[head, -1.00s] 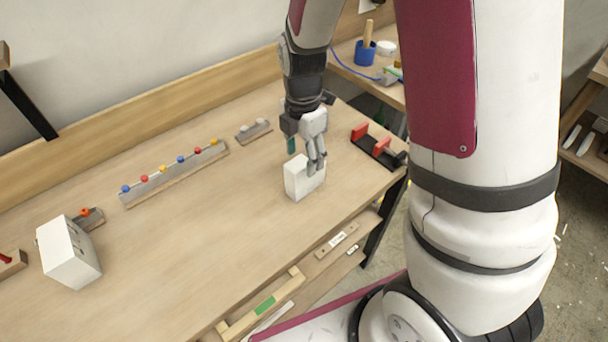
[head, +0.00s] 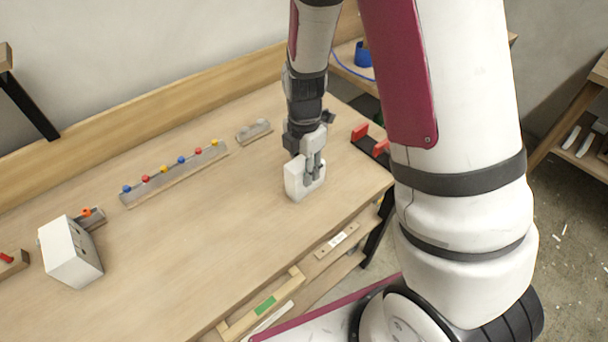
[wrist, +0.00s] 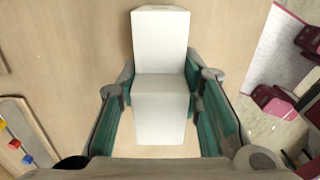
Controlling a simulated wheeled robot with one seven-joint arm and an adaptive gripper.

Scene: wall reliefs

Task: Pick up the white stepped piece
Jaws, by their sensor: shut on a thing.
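The white stepped piece (head: 297,184) stands on the wooden bench top in the head view, near the right end. In the wrist view the white stepped piece (wrist: 161,60) shows two levels, a farther part at the top and a nearer block below. My gripper (head: 313,172) is lowered over it and shut on it. In the wrist view my gripper's (wrist: 160,95) green-padded fingers lie against its left and right sides. I see no clear gap between the piece and the bench. The fingers hide part of its right side in the head view.
A rail with coloured knobs (head: 174,172) and a short grey block (head: 254,131) lie toward the back of the bench (head: 200,235). A white box (head: 70,252) stands at the left. A red and black holder (head: 369,142) is right of my gripper. The bench middle is clear.

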